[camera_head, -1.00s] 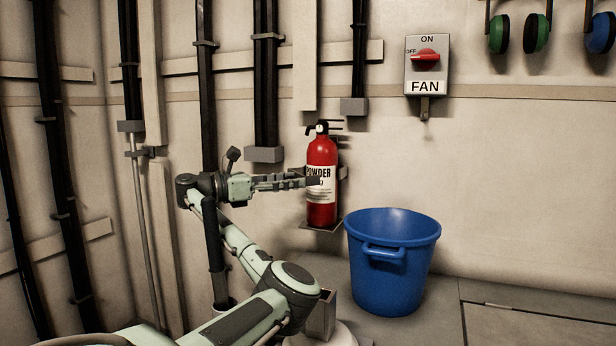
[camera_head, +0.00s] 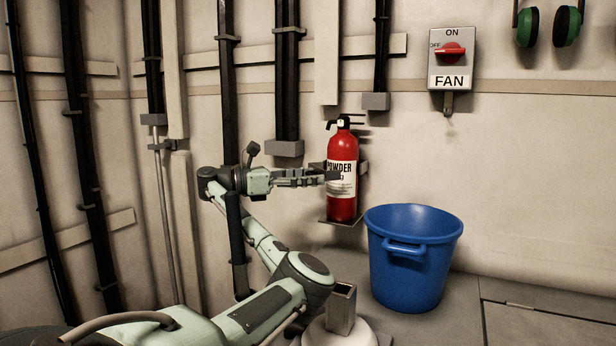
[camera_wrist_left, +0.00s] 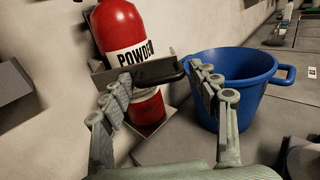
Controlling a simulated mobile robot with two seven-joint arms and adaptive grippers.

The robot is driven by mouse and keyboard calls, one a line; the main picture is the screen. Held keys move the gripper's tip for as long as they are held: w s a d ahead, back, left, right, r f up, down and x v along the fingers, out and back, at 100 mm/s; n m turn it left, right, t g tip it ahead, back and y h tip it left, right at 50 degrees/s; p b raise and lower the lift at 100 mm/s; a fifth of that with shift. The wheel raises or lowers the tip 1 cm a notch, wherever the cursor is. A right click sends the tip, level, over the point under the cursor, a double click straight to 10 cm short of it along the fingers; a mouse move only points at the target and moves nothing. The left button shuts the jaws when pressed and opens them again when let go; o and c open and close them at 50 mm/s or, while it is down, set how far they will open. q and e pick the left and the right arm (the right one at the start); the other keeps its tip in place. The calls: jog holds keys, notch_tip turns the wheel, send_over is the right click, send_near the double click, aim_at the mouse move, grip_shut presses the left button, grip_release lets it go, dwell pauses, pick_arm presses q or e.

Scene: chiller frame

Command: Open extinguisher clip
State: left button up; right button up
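The red fire extinguisher (camera_head: 342,202) with a white POWDER label stands upright on a small wall shelf. In the left wrist view the extinguisher (camera_wrist_left: 118,24) is banded by the grey and dark extinguisher clip (camera_wrist_left: 135,76), which looks closed across its front. My left gripper (camera_head: 330,176) reaches in from the left, its fingertips in front of the label. In the left wrist view my left gripper (camera_wrist_left: 160,75) is open, one finger on each side of the clip's dark front end. I cannot tell whether a finger touches it. My right gripper is not in view.
A blue bucket (camera_head: 408,270) stands on the floor right of the extinguisher. Pipes and grey wall boxes (camera_head: 284,149) are behind and above my left arm. A FAN switch box (camera_head: 452,58) and green ear defenders (camera_head: 566,26) are higher on the right wall.

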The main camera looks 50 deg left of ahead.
pick_arm(q)
jog(key=shift+a+r, duration=0.1)
notch_tip(320, 180, up, 10)
dwell(0.5)
